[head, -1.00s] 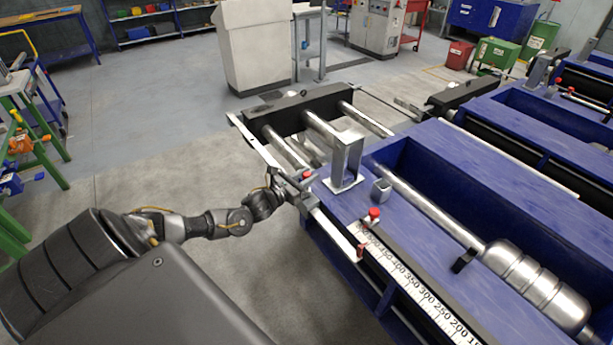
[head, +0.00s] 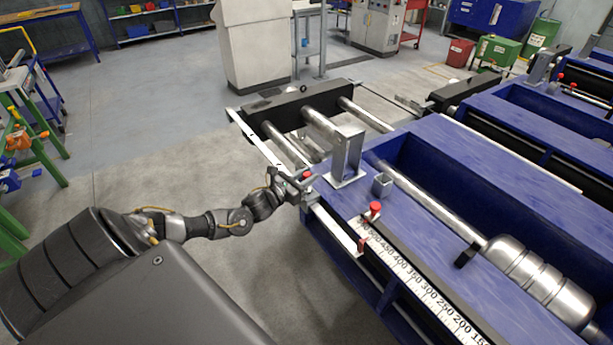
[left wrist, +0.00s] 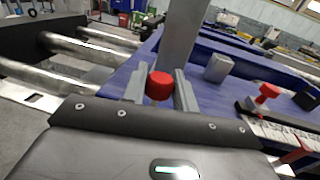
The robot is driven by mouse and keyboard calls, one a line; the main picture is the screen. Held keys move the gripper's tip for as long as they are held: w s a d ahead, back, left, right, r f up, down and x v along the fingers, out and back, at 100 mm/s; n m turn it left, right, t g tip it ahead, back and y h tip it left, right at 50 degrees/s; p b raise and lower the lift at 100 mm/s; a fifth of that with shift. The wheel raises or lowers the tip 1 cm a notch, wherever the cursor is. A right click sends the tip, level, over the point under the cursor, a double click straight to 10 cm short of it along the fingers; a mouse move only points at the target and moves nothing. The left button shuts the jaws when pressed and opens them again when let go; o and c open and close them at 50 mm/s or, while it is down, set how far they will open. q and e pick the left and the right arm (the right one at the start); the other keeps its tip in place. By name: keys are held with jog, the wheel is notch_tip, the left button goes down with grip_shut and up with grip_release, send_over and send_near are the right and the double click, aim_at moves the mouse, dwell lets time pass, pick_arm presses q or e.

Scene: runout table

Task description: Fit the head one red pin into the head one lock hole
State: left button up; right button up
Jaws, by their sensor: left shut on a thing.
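A red-headed pin (left wrist: 159,86) stands between the two grey fingers of my left gripper (left wrist: 160,92) in the left wrist view. Its red head also shows in the head view (head: 307,175), at the left end of the blue bench. My left gripper (head: 300,184) is shut on this pin, just left of the square metal post (head: 347,155). The pin's lower end and the lock hole are hidden behind the fingers and gripper body, so I cannot tell whether the pin is in the hole. My right gripper is not in view.
A second red-topped pin (head: 374,208) stands by the white scale (head: 418,288). A short square tube (head: 382,185) sits on the blue bench (head: 440,150) right of the post. Steel rollers (head: 290,150) lie beyond the gripper. Open floor is on the left.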

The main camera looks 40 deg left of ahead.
pick_arm(q)
jog(key=shift+f, duration=0.15)
jog(key=o, duration=1.1)
jog(key=shift+s, duration=0.1)
jog(key=shift+s, duration=0.3)
jog(key=shift+s+a+b, duration=0.25)
jog(key=shift+s+b, duration=0.05)
jog(key=shift+s, duration=1.35)
jog(key=shift+s+a+b, duration=0.2)
jog(key=shift+s+b, duration=0.15)
jog(key=shift+s, duration=1.3)
jog(key=shift+s+a+b, duration=0.25)
jog(key=shift+s+b, duration=0.05)
jog(key=shift+s, duration=1.35)
